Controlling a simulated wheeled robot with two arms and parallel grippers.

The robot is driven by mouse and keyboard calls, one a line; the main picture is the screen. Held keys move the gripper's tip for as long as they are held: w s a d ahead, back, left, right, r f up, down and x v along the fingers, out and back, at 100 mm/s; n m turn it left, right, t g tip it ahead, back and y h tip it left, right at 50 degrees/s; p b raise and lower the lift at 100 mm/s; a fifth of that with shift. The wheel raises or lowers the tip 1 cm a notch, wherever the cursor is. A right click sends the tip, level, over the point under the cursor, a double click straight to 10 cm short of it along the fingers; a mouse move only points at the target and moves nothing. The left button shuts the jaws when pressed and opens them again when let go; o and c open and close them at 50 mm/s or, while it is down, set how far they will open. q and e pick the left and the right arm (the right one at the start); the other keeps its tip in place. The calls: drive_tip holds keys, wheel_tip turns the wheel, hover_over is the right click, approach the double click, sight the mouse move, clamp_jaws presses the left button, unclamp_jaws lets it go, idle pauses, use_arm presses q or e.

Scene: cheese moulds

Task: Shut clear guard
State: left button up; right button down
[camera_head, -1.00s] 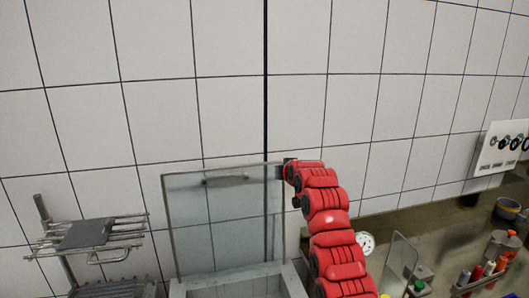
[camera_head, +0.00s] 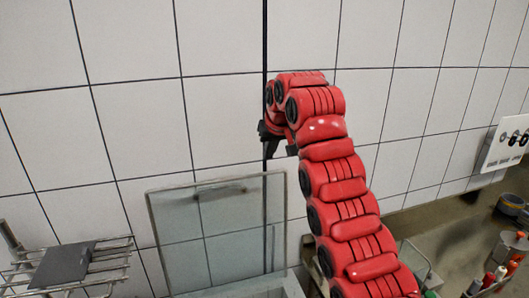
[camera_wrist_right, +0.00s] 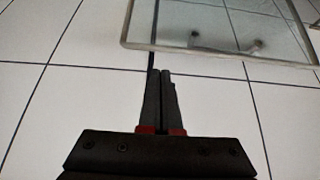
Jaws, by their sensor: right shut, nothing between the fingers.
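The clear guard (camera_head: 180,235) is a glass panel with a pale frame. It stands upright, raised above the pale box (camera_head: 288,290) in the head view, with a small handle (camera_head: 228,190) near its top edge. In the right wrist view the guard (camera_wrist_right: 160,25) spans the top, with the handle blurred behind the glass. My right gripper (camera_head: 270,152) is above the guard's upper right corner, in front of the tiled wall. Its fingers (camera_wrist_right: 160,73) are together and empty, apart from the guard's edge. My left gripper is not in view.
A wire rack with a dark plate (camera_head: 62,265) stands at the lower left. A counter with bottles (camera_head: 500,272) is at the lower right, below a white wall panel (camera_head: 507,142).

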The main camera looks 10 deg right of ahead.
drive_tip(key=p+x, duration=0.4)
drive_tip(key=x, duration=0.3)
drive_tip(key=shift+w+f, duration=0.1)
drive_tip(key=shift+w, duration=0.25)
drive_tip(key=shift+w+a+f+p, duration=0.1)
drive_tip(key=shift+w+f+p, duration=0.05)
drive_tip(key=shift+f+p, duration=0.25)
drive_tip(key=shift+f, duration=0.2)
drive_tip(key=shift+w+f, duration=0.1)
drive_tip(key=shift+f, duration=0.05)
